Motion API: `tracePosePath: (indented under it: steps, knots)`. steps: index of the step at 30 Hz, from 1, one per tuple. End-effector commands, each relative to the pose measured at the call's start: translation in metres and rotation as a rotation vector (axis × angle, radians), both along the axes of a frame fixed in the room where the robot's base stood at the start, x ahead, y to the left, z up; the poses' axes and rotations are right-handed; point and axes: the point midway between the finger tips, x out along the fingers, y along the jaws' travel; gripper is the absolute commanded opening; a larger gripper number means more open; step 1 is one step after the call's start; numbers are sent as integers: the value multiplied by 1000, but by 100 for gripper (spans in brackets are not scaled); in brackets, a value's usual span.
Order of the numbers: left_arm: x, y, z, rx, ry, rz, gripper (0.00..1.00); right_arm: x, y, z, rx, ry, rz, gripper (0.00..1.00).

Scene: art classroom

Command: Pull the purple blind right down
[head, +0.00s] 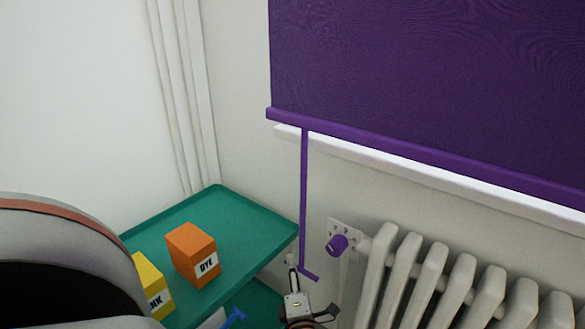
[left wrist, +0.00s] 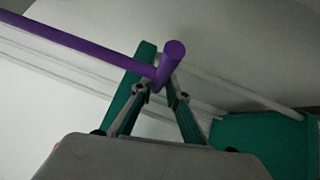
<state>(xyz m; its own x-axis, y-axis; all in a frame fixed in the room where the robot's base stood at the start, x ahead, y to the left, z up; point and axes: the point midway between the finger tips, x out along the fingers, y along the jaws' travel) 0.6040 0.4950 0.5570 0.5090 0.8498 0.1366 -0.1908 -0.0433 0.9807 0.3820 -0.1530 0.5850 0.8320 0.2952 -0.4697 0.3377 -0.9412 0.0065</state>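The purple blind (head: 420,75) hangs at the upper right in the head view. Its bottom bar (head: 400,149) is just above the white sill (head: 440,181). A thin purple pull rod (head: 304,190) hangs from that bar and ends in a short crossbar (head: 309,274). My left gripper (head: 293,268) is at this lower end. In the left wrist view, the fingers of my left gripper (left wrist: 158,88) close in on both sides of the purple crossbar (left wrist: 170,58), where the pull rod (left wrist: 80,40) meets it. My right gripper is not in view.
A white radiator (head: 430,277) with a purple valve knob (head: 337,245) stands close right of my left gripper. A green table (head: 245,215) to the left carries an orange dye box (head: 190,250) and a yellow box (head: 152,285). Part of a blue object (head: 234,318) shows below.

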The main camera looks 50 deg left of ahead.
Motion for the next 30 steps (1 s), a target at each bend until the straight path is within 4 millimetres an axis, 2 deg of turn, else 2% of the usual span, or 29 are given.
tracePosePath:
  steps: [2, 14, 17, 24, 30]
  knots:
    - [-2, 0, -4, -1, 6, 1, 28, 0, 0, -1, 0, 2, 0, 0]
    - [-1, 0, 5, 1, -1, 0, 28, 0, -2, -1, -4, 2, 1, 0]
    - [-1, 0, 16, 1, -2, 1, 28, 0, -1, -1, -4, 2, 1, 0]
    - [-1, 0, 60, 1, -6, 1, 28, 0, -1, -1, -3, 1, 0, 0]
    - [-1, 0, 89, 2, -2, 1, 28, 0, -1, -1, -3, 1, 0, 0]
